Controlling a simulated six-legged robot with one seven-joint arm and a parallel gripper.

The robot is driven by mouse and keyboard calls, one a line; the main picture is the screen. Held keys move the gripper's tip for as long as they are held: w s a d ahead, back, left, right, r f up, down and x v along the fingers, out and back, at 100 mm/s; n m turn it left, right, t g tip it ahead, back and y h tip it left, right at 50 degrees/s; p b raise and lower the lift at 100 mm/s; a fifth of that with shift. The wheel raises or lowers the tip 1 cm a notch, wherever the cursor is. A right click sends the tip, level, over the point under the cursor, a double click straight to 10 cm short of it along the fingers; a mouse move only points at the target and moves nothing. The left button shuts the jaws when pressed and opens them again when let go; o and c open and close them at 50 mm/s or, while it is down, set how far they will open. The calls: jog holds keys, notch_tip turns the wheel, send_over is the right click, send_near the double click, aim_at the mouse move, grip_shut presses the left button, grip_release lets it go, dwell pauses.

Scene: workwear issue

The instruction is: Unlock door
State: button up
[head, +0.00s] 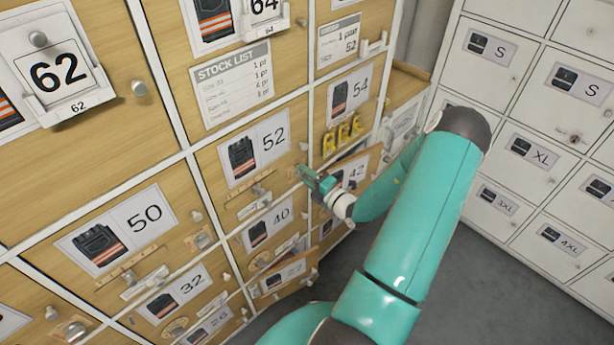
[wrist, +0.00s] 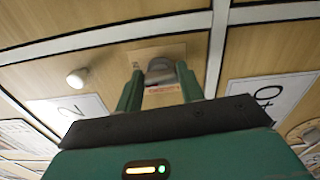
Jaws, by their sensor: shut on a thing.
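My gripper (head: 308,174) is at the wooden locker front in the head view, near the right edge of the door labelled 52 (head: 253,152). In the wrist view its two green fingers (wrist: 160,88) are shut on a rounded grey lock piece (wrist: 160,69). That piece stands on a pale plate (wrist: 185,50) fixed to a wooden door. A small strip with red print shows between the fingers. The fingers hide much of the lock, and I cannot tell how far it is turned.
A pale round knob (wrist: 77,78) sits left of the fingers. Door 54 (head: 347,96) has several yellow tags (head: 343,131) below its label. A low door (head: 288,273) appears ajar. White lockers (head: 515,110) stand at right; grey floor (head: 460,290) is clear.

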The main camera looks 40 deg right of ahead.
jog(key=shift+m, duration=0.6)
jog(key=o, duration=1)
jog(key=shift+s, duration=0.1)
jog(key=s, duration=1.3)
jog(key=shift+s+d, duration=0.2)
jog(key=shift+s, duration=0.15)
